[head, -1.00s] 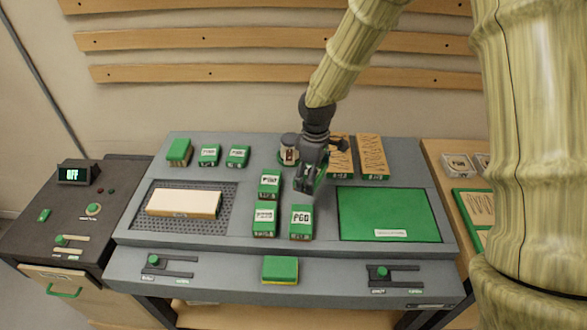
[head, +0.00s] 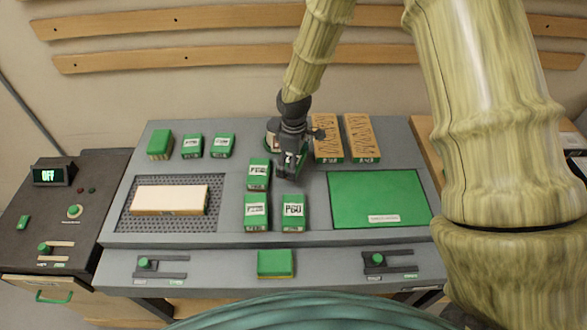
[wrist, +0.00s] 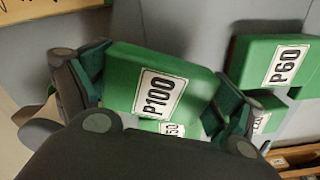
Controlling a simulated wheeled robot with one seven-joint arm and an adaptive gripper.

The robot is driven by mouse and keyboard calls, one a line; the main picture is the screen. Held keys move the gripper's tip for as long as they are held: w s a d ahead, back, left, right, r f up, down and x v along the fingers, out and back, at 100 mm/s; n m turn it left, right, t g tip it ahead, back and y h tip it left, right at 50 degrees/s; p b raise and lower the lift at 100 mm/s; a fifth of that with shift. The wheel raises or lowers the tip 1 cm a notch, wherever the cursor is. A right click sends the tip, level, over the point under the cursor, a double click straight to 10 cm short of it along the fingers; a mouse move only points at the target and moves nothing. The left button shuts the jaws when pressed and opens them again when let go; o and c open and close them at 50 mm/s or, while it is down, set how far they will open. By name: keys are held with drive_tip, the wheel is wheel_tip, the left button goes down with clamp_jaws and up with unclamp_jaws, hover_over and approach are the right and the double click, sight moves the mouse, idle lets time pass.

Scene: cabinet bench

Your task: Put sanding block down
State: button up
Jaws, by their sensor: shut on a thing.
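My gripper (head: 290,170) is shut on a green sanding block marked P100 (wrist: 155,85), which sits between both fingers in the wrist view. In the head view the gripper is over the bench's middle and largely hides the held block. It is just right of one upright-labelled green block (head: 258,174) and behind the block marked P60 (head: 292,212). The P60 block also shows at the right of the wrist view (wrist: 275,65). Another green block (head: 256,212) stands left of P60. I cannot tell whether the held block touches the bench.
Two wooden-topped blocks (head: 327,140) lie behind the gripper to the right. A green pad (head: 377,195) is at the right. A pale board (head: 170,199) lies on a perforated mat (head: 128,216) at the left. Several green blocks (head: 192,146) stand behind it. A green-topped block (head: 275,263) is at the front.

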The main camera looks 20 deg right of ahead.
drive_tip(key=shift+s+f+p, duration=0.5)
drive_tip(key=shift+s+f, duration=0.1)
drive_tip(key=shift+f, duration=0.25)
drive_tip(key=shift+w+f, duration=0.2)
drive_tip(key=shift+f, duration=0.3)
drive_tip(key=shift+w+f, duration=0.15)
drive_tip(key=shift+f, duration=0.3)
drive_tip(key=shift+s+r, duration=0.2)
drive_tip(key=shift+s, duration=0.05)
drive_tip(key=shift+f, duration=0.2)
drive_tip(key=o, duration=0.7)
drive_tip(key=shift+w, duration=0.15)
drive_tip(key=shift+o, duration=0.2)
drive_tip(key=shift+r, duration=0.25)
drive_tip(key=shift+r+b, duration=1.9)
drive_tip(key=shift+r, duration=4)
